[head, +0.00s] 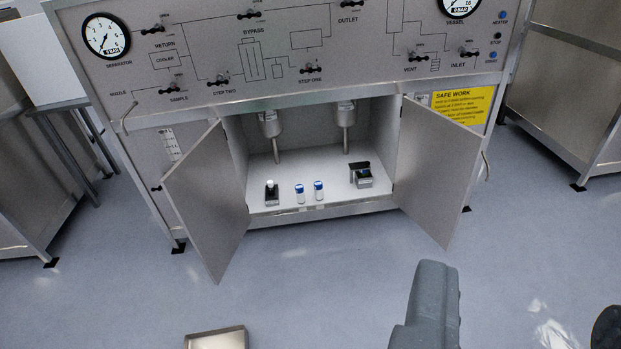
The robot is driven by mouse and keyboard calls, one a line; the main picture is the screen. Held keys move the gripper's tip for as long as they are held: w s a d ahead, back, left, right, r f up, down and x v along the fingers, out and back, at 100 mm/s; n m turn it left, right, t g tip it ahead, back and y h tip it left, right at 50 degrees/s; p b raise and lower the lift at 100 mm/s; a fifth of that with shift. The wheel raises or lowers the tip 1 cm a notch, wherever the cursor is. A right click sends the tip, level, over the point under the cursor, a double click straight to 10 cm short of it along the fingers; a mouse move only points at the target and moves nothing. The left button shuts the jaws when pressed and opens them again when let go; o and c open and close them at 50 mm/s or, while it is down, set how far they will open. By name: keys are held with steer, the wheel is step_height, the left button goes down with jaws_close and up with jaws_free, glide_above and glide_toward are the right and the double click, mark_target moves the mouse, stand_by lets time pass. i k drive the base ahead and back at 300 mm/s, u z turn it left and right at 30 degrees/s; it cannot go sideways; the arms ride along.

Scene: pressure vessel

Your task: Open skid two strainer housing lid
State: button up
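A steel skid (290,105) with a labelled valve panel stands ahead. No label naming it skid two is readable. Its lower cabinet has both doors swung open, the left door (208,200) and the right door (437,170). Inside hang two metal cylindrical fittings, a left one (269,124) and a right one (346,114), each with a pipe going down. I cannot tell whether either is the strainer housing, and no lid is clearly made out. A grey rounded part of mine, perhaps my gripper (430,308), shows at the bottom, away from the cabinet. No fingertips are distinguishable.
On the cabinet floor stand two blue-capped vials (309,192), a small dark item with a white top (271,193) and a small black device (361,175). Steel units flank the skid, left (40,190) and right (570,110). The blue-grey floor (330,270) ahead is mostly clear.

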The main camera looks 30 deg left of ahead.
mark_target(360, 166)
steer(key=u, duration=0.2)
steer(key=i, duration=1.4)
steer(key=u, duration=0.55)
steer(key=i, duration=1.3)
steer(key=u, duration=0.2)
